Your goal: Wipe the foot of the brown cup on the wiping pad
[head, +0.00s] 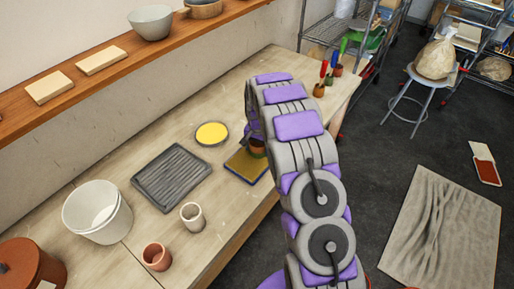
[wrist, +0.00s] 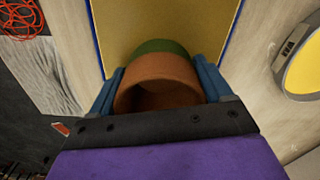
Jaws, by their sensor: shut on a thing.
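The brown cup (wrist: 165,70) is terracotta with a green band at its far end, and its open mouth faces the wrist camera. My gripper (wrist: 162,84) is shut on the cup, with one blue finger on each side. The wiping pad (wrist: 120,22) is a tan-yellow sheet with blue edges, lying beyond the cup's green end. In the head view the pad (head: 240,167) lies near the table's front edge, and a bit of the brown cup (head: 257,148) shows above it beside my arm. My arm hides most of the cup there. I cannot tell whether the foot touches the pad.
A yellow-filled dish (head: 212,133) and a dark ridged tray (head: 172,177) lie left of the pad. A pale cup (head: 192,217), a terracotta cup (head: 156,257) and a white bucket (head: 97,212) stand in front. Small pots with colored tools (head: 321,88) stand at the far end.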

